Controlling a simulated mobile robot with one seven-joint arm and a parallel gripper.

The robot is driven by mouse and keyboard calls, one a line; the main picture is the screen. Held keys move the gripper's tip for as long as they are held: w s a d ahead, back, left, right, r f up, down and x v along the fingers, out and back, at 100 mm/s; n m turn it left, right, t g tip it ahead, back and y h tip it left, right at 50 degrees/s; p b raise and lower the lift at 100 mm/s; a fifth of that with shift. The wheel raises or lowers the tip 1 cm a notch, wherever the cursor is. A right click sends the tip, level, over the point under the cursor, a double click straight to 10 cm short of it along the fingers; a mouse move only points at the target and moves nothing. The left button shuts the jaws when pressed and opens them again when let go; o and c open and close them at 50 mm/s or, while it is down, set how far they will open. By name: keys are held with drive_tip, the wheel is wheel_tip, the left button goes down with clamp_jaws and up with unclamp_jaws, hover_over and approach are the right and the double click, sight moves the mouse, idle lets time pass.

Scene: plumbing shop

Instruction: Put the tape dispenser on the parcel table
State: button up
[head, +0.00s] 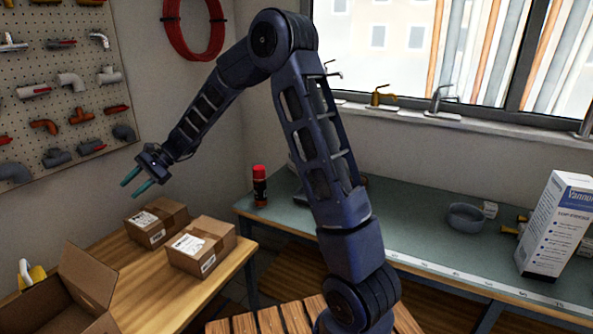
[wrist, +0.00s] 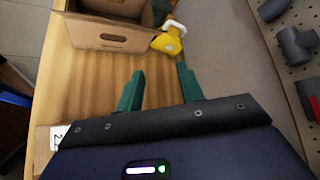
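A yellow and white object that looks like the tape dispenser (head: 37,274) stands on the wooden table with parcels (head: 150,285), beside an open cardboard box. It also shows in the wrist view (wrist: 169,42), near the box's right corner and beyond my fingertips. My gripper (head: 130,189) is high above that table, toward the wall. Its two teal fingers are apart with nothing between them, as the wrist view also shows (wrist: 160,70). In the head view the open box hides part of the yellow object.
The open cardboard box (head: 82,290) is at the table's near left. Two closed parcels (head: 157,222) (head: 203,246) sit toward its back and right. A pegboard (head: 60,90) with pipe fittings hangs behind. A green-topped bench (head: 400,215) runs under the window. Bare wood lies between box and parcels.

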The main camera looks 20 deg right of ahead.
drive_tip(key=s+d+r+n+t+h, duration=0.1)
drive_tip(key=s+d+r, duration=0.15)
drive_tip(key=d, duration=0.55)
drive_tip(key=s+d+r+n+t+h, duration=0.15)
drive_tip(key=d+r, duration=0.25)
drive_tip(key=d, duration=0.4)
drive_tip(key=s+d+t+h, duration=0.2)
drive_tip(key=s+d, duration=0.4)
drive_tip(key=d, duration=0.6)
drive_tip(key=s+d+r+n+t+h, duration=0.1)
drive_tip(key=s+d+t+h, duration=0.1)
drive_tip(key=s+d, duration=0.5)
drive_tip(key=s+d+r+n+t+h, duration=0.1)
drive_tip(key=s+d+h, duration=0.3)
drive_tip(key=d, duration=1.3)
drive_tip(key=s+t, duration=0.1)
drive_tip(key=s, duration=0.2)
drive_tip(key=shift+r+t, duration=0.15)
drive_tip(key=shift+t, duration=0.2)
